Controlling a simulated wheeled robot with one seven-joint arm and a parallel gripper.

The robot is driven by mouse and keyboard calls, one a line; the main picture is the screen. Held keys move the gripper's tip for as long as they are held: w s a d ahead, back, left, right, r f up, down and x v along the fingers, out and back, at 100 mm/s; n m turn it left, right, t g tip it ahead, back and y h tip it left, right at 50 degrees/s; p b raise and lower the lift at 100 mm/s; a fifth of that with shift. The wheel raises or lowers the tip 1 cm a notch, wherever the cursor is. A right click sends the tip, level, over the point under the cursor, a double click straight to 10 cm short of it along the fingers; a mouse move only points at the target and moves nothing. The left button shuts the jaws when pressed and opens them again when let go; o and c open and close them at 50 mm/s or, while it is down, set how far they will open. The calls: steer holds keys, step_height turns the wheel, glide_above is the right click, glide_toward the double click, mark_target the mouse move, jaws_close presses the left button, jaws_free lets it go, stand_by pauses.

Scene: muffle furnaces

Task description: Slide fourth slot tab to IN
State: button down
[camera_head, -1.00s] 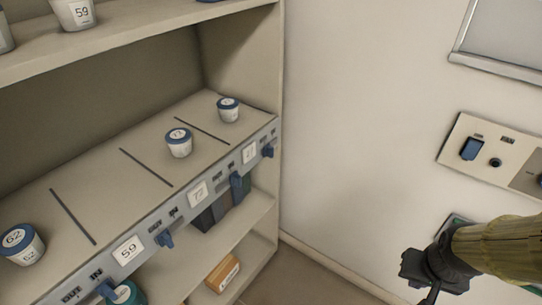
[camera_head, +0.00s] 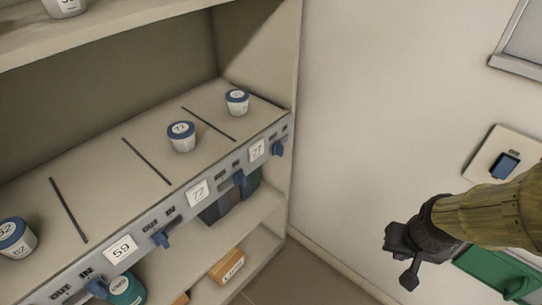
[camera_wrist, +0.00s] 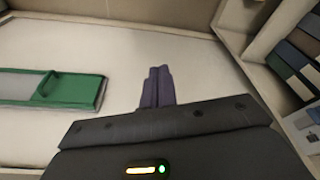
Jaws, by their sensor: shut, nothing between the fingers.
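The rightmost slot tab (camera_head: 278,150) is a small blue slider on the grey label strip of the shelf, beside the label that reads about 21. Small OUT and IN marks sit above it. I cannot tell clearly which mark it is at. Three more blue tabs show along the strip: one by label 72 (camera_head: 240,180), one by label 59 (camera_head: 161,238) and one at the lower left (camera_head: 97,288). My gripper (camera_head: 397,240) is shut and empty, well to the right of the strip, in front of the wall. Its closed fingers show in the wrist view (camera_wrist: 157,88).
White jars with blue lids (camera_head: 181,137) stand on the divided shelf (camera_head: 100,165). A lower shelf holds a wooden box (camera_head: 227,265) and dark items. A wall panel (camera_head: 503,163) and a green object (camera_head: 497,272) are at the right. Open space lies between shelf and gripper.

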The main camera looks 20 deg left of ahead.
steer(key=w+a+f+n+t+y+p, duration=0.15)
steer(key=w+a+n+t, duration=0.35)
steer(key=a, duration=0.5)
steer(key=w+a+f+n+t+y, duration=0.1)
steer(key=w+a+n+t+y, duration=0.15)
steer(key=w+a+n, duration=0.6)
steer(key=s+a+n+t+y+p, duration=0.1)
steer(key=s+a+n+t, duration=0.2)
steer(key=a, duration=0.4)
steer(key=s+a+r+n+t+y, duration=0.1)
steer(key=s+a+n+t+y, duration=0.1)
steer(key=a+n, duration=0.4)
steer(key=shift+s+a+r+t+p, duration=0.2)
steer(key=shift+s+a+t+p, duration=0.2)
steer(key=shift+s+t, duration=0.6)
steer(key=shift+s+g, duration=0.25)
steer(key=shift+w, duration=0.15)
